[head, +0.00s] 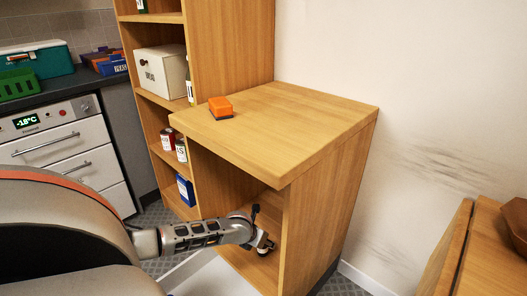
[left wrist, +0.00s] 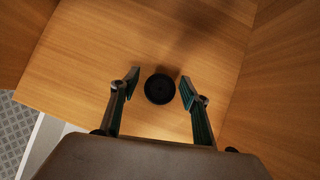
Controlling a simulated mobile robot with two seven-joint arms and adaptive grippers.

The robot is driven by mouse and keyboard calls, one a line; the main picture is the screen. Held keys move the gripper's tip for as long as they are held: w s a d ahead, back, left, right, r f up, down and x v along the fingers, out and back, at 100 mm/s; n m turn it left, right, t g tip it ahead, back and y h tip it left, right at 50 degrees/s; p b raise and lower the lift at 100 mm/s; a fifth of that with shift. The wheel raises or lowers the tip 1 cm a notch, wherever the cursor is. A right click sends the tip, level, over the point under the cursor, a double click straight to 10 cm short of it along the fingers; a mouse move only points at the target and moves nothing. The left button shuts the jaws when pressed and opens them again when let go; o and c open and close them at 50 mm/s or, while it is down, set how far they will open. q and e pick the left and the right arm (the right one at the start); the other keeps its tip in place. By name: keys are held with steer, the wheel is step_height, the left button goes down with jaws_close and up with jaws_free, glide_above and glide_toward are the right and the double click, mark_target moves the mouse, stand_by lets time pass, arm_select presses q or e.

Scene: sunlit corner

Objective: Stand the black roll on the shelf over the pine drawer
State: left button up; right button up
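The black roll (left wrist: 160,89) shows in the left wrist view as a dark round disc with a ringed top, seen end-on, upright on a wooden surface (left wrist: 80,75). My left gripper (left wrist: 160,85) is open, one finger on each side of the roll, with a small gap visible at both sides. In the head view my left gripper (head: 264,246) reaches into the low open bay of the wooden cabinet (head: 330,200), under its top. The roll cannot be made out there. No pine drawer can be clearly identified. My right gripper is in neither view.
Wooden walls enclose the bay on both sides. A tall shelf unit at left holds a white box (head: 162,70) and small tins (head: 168,139). A pale panel (head: 215,278) lies low before the bay.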

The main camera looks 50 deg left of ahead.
arm_select(q)
steer(key=shift+r, duration=0.1)
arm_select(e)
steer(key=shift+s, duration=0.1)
arm_select(q)
steer(key=shift+w+r, duration=0.1)
steer(key=shift+r, duration=0.25)
steer(key=p+v, duration=0.1)
steer(key=v, duration=0.1)
steer(key=shift+r+p, duration=0.35)
steer(key=shift+r, duration=0.1)
steer(key=p+v, duration=0.3)
steer(key=v, duration=0.6)
steer(key=shift+s+f, duration=0.25)
steer(key=shift+s, duration=0.15)
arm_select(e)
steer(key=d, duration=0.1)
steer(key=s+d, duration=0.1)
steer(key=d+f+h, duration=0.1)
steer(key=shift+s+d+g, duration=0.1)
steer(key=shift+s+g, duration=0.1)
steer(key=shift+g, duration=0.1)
arm_select(q)
steer(key=shift+d, duration=0.1)
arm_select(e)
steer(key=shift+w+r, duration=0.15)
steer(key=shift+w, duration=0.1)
